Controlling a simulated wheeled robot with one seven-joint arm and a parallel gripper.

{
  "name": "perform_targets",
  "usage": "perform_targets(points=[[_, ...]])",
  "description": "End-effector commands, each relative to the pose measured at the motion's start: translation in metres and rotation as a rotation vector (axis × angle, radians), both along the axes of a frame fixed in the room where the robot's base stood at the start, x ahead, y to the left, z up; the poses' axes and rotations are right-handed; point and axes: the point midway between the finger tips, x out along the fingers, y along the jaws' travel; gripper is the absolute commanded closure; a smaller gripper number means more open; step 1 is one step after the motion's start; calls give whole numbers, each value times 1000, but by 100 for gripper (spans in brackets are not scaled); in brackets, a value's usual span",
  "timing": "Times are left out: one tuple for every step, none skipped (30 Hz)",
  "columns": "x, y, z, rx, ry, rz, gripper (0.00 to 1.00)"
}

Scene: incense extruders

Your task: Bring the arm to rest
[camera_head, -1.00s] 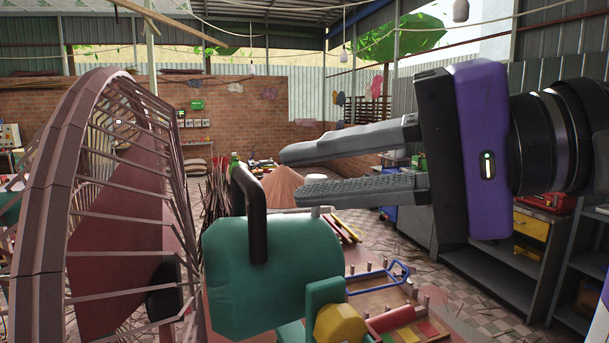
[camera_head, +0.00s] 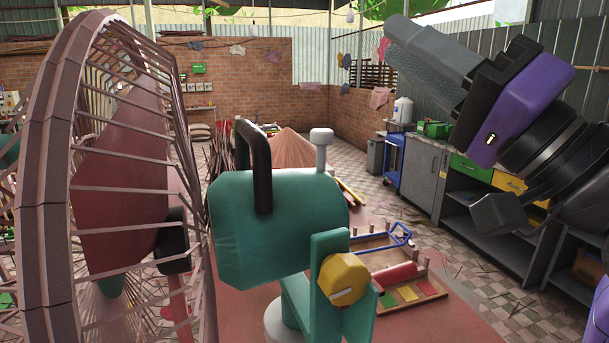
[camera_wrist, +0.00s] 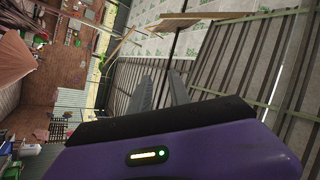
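My gripper (camera_head: 393,36) is raised at the upper right of the head view. It has grey fingers and a purple body, and it points up and to the left. The wrist view shows its two fingers (camera_wrist: 160,77) apart with nothing between them, against the roof and corrugated wall. The fingers overlap each other in the head view. My gripper touches nothing that I can see.
A large fan with a wire cage (camera_head: 45,180) and teal motor housing (camera_head: 285,225) stands close at left and centre. Behind it is a tray (camera_head: 437,292) with coloured pieces. Grey cabinets (camera_head: 415,175) line the right. Air around my gripper looks clear.

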Motion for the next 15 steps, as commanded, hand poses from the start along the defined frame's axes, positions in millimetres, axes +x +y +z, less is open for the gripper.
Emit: perform_targets(points=[[7, -11, -18, 22, -12, -58, 77], [10, -19, -26, 31, -26, -97, 77], [14, -28, -38, 39, -41, -151, 77], [16, -36, -48, 44, -51, -190, 77], [17, -42, -58, 46, -59, -230, 77], [19, -51, -71, 47, -69, -283, 77], [19, -57, -82, 45, -73, -321, 77], [19, -62, -93, 43, -77, -358, 77], [19, -70, -108, 36, -80, -409, 77], [18, -75, -119, 28, -82, -446, 77], [16, -80, -130, 19, -83, -483, 77], [14, -86, -146, 5, -83, -530, 77], [11, -90, -158, -6, -82, -564, 77], [8, -94, -169, -20, -79, -599, 77], [4, -99, -185, -42, -76, -642, 77]])
